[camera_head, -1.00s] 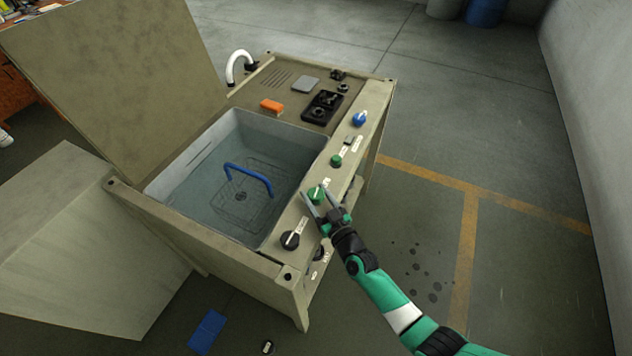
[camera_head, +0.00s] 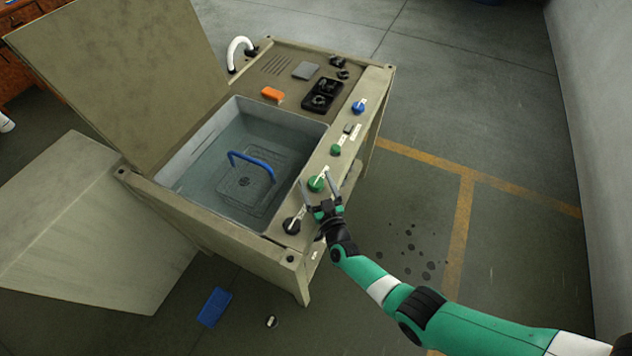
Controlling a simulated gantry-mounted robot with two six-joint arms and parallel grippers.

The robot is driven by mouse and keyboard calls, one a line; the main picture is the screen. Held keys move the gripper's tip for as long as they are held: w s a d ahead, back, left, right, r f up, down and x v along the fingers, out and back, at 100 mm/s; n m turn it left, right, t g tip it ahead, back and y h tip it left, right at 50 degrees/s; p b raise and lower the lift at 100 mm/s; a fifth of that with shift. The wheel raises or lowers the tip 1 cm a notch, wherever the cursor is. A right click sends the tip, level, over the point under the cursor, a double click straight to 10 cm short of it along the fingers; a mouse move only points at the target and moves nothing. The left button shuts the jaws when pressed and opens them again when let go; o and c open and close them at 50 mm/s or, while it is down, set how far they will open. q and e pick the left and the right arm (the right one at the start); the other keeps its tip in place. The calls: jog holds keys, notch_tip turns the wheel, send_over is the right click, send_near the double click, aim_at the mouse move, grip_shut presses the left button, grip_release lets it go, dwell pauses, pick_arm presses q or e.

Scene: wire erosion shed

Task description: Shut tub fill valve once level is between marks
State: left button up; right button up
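The tub (camera_head: 186,170) is sunk in the top of a beige cabinet and holds bluish water with a blue handle (camera_head: 252,161) rising from it. The level marks are too small to read. Along the cabinet's right edge sit a black knob (camera_head: 291,226), a large green knob (camera_head: 316,184), a small green knob (camera_head: 336,150) and a blue knob (camera_head: 358,108), most with white tags. I cannot tell which is the fill valve. My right gripper (camera_head: 318,188) is open, its fingers on either side of the large green knob; contact is unclear. My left gripper is out of view.
A raised lid (camera_head: 120,75) stands behind the tub. An orange block (camera_head: 272,94) and a black fixture (camera_head: 321,95) sit on the top. A blue item (camera_head: 214,307) lies on the floor in front. The floor at right is open, with wet spots.

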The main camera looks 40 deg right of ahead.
jog(key=p+v, duration=0.5)
jog(key=v, duration=0.6)
jog(key=shift+s, duration=0.3)
jog(key=shift+a, duration=0.1)
